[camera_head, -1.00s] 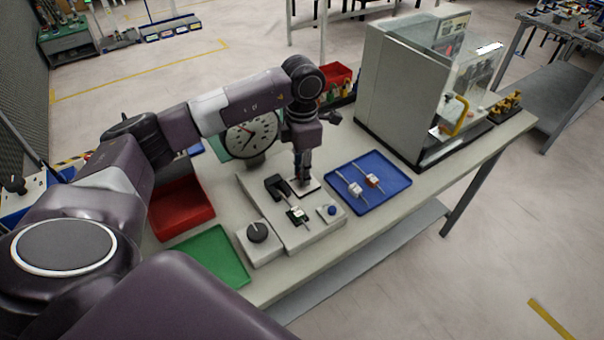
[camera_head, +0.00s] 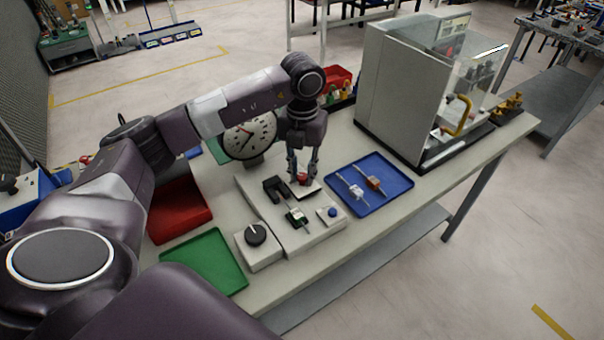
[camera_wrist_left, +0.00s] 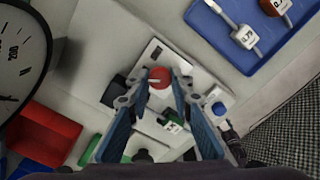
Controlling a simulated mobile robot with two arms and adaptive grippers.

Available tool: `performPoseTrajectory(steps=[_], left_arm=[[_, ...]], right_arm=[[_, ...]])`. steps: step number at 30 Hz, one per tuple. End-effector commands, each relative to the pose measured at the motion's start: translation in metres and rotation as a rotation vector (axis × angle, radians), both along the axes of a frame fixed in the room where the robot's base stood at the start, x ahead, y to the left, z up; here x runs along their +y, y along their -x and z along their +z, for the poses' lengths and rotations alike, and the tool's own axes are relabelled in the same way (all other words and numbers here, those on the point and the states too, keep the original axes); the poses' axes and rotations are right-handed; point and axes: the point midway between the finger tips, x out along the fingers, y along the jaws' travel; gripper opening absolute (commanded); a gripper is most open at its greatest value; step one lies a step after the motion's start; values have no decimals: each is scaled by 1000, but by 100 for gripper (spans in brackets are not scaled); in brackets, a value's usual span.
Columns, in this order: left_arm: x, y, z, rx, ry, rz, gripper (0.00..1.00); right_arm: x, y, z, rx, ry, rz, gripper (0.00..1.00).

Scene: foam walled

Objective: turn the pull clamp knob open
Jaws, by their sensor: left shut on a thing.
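A round red knob (camera_head: 302,178) stands on a pale plate at the back of the grey fixture (camera_head: 318,233) on the table. It also shows in the left wrist view (camera_wrist_left: 160,77). My left gripper (camera_head: 302,176) points down over it, with one finger on each side, shut on the knob. In the left wrist view the two fingers (camera_wrist_left: 154,84) flank the knob. A black clamp part (camera_head: 274,187) sits left of the knob. A small green and white piece (camera_head: 297,217) lies in front of it. My right gripper is not in view.
A blue button (camera_head: 332,212) and a box with a black dial (camera_head: 256,235) are at the fixture's front. A blue tray (camera_head: 395,199) with two labelled pieces lies right. Red (camera_head: 165,226) and green (camera_head: 222,276) trays lie left. A clock-like gauge (camera_head: 250,135) stands behind.

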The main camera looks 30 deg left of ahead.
Motion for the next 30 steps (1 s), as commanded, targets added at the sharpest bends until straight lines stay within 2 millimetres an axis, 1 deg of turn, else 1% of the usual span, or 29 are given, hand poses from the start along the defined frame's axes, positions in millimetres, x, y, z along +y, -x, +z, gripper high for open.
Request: performPoseTrajectory(steps=[6,12,18,29,30], left_arm=[[0,-2,1,-5,0,133,0],[0,-2,2,-5,0,203,0],[0,-2,2,-7,1,232,0],[0,-2,2,-7,1,235,0],[0,-2,2,-7,1,235,22]], right_arm=[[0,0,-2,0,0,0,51],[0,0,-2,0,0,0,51],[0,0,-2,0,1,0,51],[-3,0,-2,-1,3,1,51],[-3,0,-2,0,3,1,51]])
